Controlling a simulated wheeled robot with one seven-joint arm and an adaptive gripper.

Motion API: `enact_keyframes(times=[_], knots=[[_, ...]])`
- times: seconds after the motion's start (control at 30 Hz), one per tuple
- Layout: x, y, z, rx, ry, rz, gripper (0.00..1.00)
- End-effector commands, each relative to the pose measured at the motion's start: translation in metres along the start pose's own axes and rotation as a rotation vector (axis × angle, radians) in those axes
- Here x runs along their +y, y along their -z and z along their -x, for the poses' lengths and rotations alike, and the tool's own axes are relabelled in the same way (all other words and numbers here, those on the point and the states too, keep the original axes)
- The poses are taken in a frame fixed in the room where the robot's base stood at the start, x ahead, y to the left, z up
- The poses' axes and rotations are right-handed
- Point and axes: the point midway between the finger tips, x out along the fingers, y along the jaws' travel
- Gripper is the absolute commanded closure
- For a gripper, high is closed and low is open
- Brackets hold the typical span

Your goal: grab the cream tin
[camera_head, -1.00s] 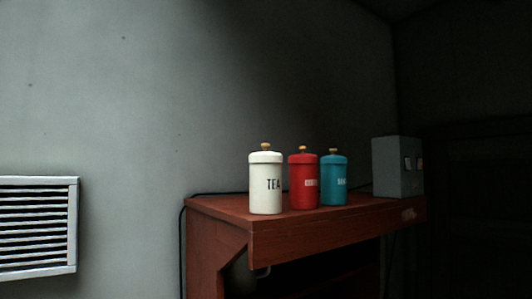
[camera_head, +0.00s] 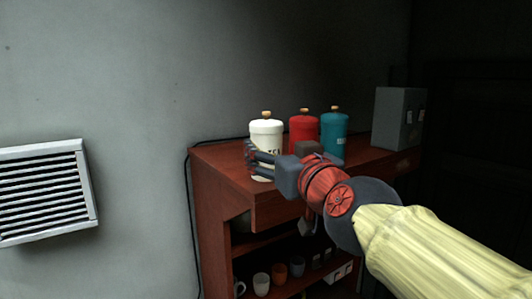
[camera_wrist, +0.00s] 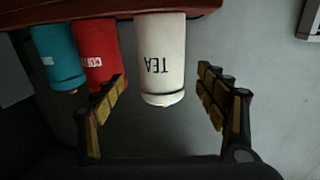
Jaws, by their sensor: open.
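The cream tin (camera_head: 267,131) is a cylinder with a lid, a wooden knob and dark TEA lettering. It stands upright at the left end of the wooden cabinet top, partly behind my gripper (camera_head: 252,158). In the wrist view the cream tin (camera_wrist: 160,55) appears upside down, between and beyond the two spread fingers of my gripper (camera_wrist: 166,88). The gripper is open and holds nothing. I cannot tell whether any finger touches the tin.
A red tin (camera_head: 303,127) and a teal tin (camera_head: 334,128) stand close to the right of the cream one. A grey box (camera_head: 396,118) sits farther right on the cabinet (camera_head: 222,170). Cups (camera_head: 262,284) stand on a lower shelf. A wall vent (camera_head: 45,190) is at left.

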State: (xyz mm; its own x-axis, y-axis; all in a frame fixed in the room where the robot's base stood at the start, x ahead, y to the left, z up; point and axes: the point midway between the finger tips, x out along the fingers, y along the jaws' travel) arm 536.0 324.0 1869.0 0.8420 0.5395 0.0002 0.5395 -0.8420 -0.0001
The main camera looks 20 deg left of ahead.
Motion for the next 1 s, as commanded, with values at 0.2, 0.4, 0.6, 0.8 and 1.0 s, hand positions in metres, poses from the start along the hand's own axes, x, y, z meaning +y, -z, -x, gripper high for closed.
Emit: enact_keyframes(times=[0.2, 0.4, 0.6, 0.8, 1.0], knots=[[-0.001, 0.0, -0.023, -0.002, 0.0, 0.0, 0.27], [-0.003, -0.001, -0.051, -0.002, 0.0, 0.0, 0.27], [-0.003, 0.001, -0.062, 0.0, 0.0, 0.0, 0.27], [-0.003, 0.0, -0.062, -0.001, 0.0, 0.0, 0.28], [-0.003, 0.0, -0.062, -0.001, 0.0, 0.0, 0.4]])
